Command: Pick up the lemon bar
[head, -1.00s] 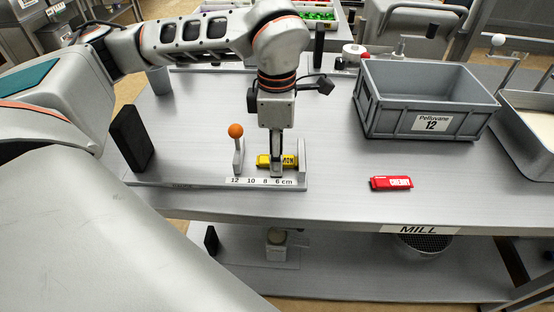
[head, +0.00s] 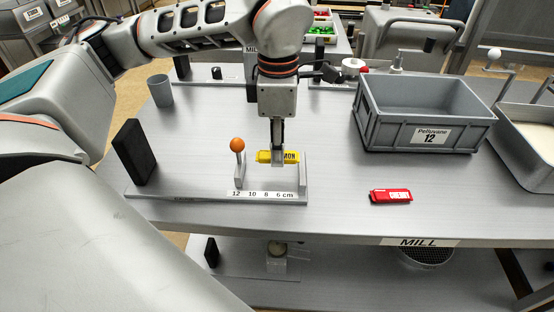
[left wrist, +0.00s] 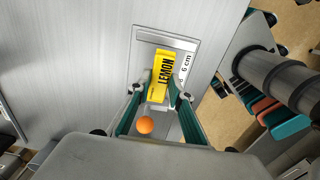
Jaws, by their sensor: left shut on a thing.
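The yellow lemon bar (head: 264,156) is held between the fingers of my left gripper (head: 278,162), a little above the measuring fixture (head: 205,194) marked 12, 10, 8, 6 cm. The fingers cover part of its printed word. In the left wrist view the lemon bar (left wrist: 160,78) lies between the fingertips of the left gripper (left wrist: 161,88), its LEMON print facing the camera. My right gripper is not in view.
The fixture has an orange-knobbed post (head: 237,146) left of the gripper and a black block (head: 134,152) at its left end. A red bar (head: 390,196) lies to the right. A grey crate (head: 372,129) labelled Pelluvane 12 stands behind it.

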